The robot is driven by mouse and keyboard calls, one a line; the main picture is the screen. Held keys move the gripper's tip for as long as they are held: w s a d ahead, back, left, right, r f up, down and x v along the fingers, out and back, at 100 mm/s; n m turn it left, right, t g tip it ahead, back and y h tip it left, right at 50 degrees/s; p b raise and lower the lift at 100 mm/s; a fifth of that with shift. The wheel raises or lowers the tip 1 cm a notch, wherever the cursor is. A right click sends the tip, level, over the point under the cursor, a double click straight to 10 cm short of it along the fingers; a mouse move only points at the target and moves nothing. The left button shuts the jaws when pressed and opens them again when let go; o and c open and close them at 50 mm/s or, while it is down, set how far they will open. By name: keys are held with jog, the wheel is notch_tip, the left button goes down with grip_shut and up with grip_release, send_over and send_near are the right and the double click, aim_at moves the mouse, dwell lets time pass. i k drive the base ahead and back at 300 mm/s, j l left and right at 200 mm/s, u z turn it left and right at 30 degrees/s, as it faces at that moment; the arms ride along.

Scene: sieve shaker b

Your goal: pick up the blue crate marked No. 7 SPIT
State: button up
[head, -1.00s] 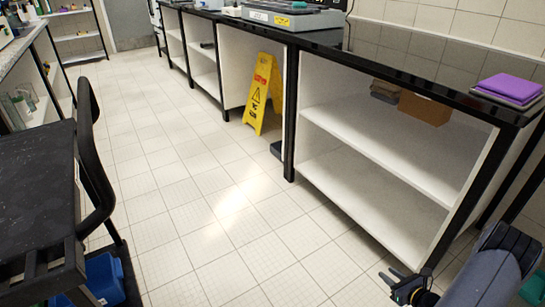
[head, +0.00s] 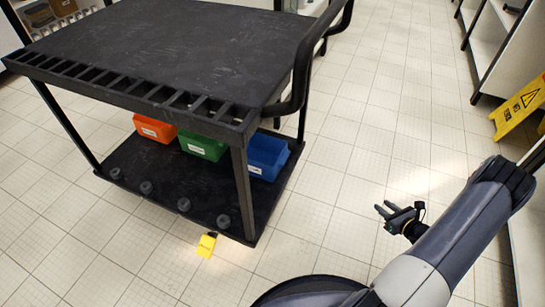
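The blue crate (head: 267,156) sits on the lower shelf of a black cart, at the right end of a row of crates. It has a small white label, too small to read. Part of it is hidden behind the cart's corner post. My gripper (head: 383,211) is at the right of the head view, above the tiled floor and apart from the cart. Its two fingers are spread and nothing is between them.
The black cart (head: 190,50) has a top deck, a handle and corner posts. Green (head: 203,147) and orange (head: 155,129) crates stand beside the blue one. A yellow block (head: 206,245) lies on the floor. A yellow sign (head: 518,108) stands at the right.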

aim_at(267, 154)
jog(key=i+l+u, duration=0.25)
jog(key=u, duration=0.25)
jog(key=i+l+u, duration=0.3)
jog(key=u, duration=0.15)
jog(key=i+l+u, duration=0.2)
jog(key=l+u, duration=0.3)
